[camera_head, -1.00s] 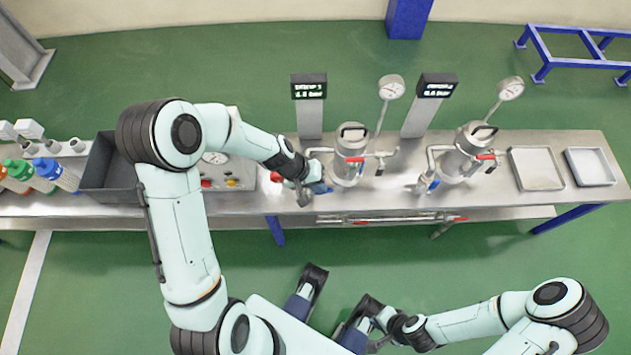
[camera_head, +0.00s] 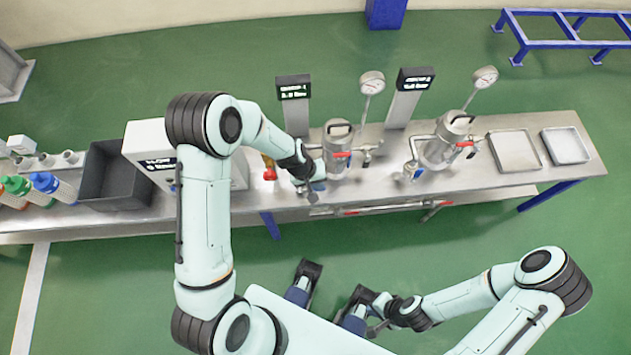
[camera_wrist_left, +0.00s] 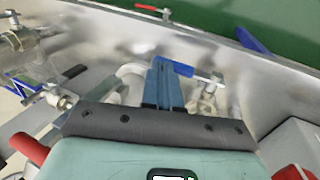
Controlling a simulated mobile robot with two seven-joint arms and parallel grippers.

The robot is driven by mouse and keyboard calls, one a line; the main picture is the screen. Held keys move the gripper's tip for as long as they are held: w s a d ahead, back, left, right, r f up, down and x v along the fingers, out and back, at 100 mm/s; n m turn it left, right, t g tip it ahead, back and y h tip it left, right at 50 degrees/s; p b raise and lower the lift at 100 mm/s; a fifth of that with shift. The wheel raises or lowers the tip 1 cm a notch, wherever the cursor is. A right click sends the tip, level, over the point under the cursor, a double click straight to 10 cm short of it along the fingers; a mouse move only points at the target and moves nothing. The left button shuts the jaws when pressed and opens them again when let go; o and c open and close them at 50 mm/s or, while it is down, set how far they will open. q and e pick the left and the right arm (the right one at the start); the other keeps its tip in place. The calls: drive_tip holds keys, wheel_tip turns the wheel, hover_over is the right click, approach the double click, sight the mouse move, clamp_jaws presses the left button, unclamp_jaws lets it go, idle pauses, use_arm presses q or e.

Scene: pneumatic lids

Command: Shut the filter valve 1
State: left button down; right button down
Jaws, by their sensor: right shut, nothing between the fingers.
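Two steel filter housings stand on the bench, a left one (camera_head: 337,160) and a right one (camera_head: 440,150), each with a red-handled valve. The display (camera_head: 293,87) behind the left housing is too small to read surely. My left gripper (camera_head: 313,190) is low at the left housing's front left. In the left wrist view its fingers (camera_wrist_left: 166,82) point down close together at a blue valve handle (camera_wrist_left: 178,67), touching or nearly touching it. I cannot tell whether they grip it. My right gripper (camera_head: 377,327) is shut and empty, off the bench near my base.
A dark bin (camera_head: 112,178) and several coloured bottles (camera_head: 50,186) stand at the bench's left. A white control box (camera_head: 150,145) is behind my left arm. Two shallow trays (camera_head: 515,150) lie at the right end. Gauges (camera_head: 371,83) rise behind the housings.

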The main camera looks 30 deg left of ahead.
use_arm(q)
drive_tip(key=shift+d+f, duration=0.15)
drive_tip(key=shift+f, duration=0.05)
idle(0.5)
drive_tip(key=r+p, duration=0.3)
drive_tip(key=r, duration=0.2)
drive_tip(key=shift+w+r+p, duration=0.1)
drive_tip(key=shift+w+p, duration=0.1)
drive_tip(key=shift+p, duration=0.2)
wheel_tip(320, 180, up, 9)
drive_tip(key=p, duration=0.1)
drive_tip(key=shift+s, duration=0.15)
drive_tip(key=s+f+m+g+p, duration=0.1)
drive_tip(key=s+f+g+p, duration=0.1)
drive_tip(key=s+f, duration=0.9)
drive_tip(key=s+d+f+p, duration=0.1)
drive_tip(key=s+d+f, duration=0.1)
drive_tip(key=s, duration=0.4)
drive_tip(key=s+d+f+m+g+p, duration=0.1)
drive_tip(key=s+d+f, duration=0.2)
drive_tip(key=s, duration=0.3)
drive_tip(key=shift+s+d+f, duration=0.15)
drive_tip(key=shift+d, duration=0.1)
